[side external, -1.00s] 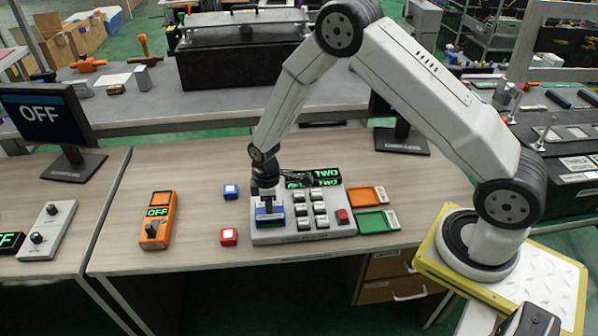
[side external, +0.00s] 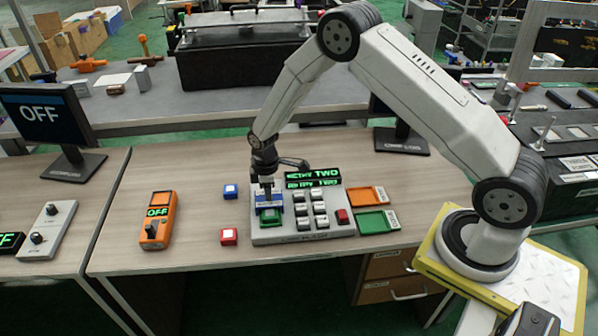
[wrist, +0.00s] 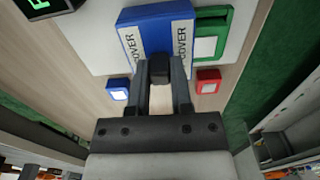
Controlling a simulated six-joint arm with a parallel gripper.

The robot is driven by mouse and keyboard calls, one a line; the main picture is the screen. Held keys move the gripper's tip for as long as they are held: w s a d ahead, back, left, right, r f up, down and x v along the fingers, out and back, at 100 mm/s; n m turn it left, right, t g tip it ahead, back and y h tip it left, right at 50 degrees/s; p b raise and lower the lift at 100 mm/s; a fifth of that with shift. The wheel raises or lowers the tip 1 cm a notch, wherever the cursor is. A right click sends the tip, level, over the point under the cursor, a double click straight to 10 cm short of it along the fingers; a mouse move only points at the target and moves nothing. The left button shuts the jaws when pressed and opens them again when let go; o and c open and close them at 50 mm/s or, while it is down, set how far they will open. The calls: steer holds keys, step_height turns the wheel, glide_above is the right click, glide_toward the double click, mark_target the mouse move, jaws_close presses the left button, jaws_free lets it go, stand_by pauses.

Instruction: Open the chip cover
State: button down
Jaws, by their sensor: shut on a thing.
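The chip cover (wrist: 175,32) is blue with white strips marked COVER. It sits on the left part of the grey device (side external: 332,231) and also shows in the side view (side external: 268,199). My gripper (wrist: 160,78) is shut on the cover's dark knob (wrist: 160,66). In the side view my gripper (side external: 266,186) comes down onto the cover from above. A green piece (wrist: 206,40) with a pale centre shows beside the cover, and it lies in front of the cover in the side view (side external: 270,217). The fingers hide part of the knob.
A blue block (side external: 230,191) and a red block (side external: 228,237) lie left of the device. An orange tray (side external: 367,196) and a green tray (side external: 377,222) lie right of it. An orange handheld unit (side external: 157,220) reads OFF. Bare table lies between that unit and the blocks.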

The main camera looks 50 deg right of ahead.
steer(key=shift+w+d, duration=1.8)
steer(key=c, duration=0.5)
jaws_free()
steer(key=shift+r, duration=0.15)
step_height(320, 180, up, 8)
steer(key=shift+f, duration=0.2)
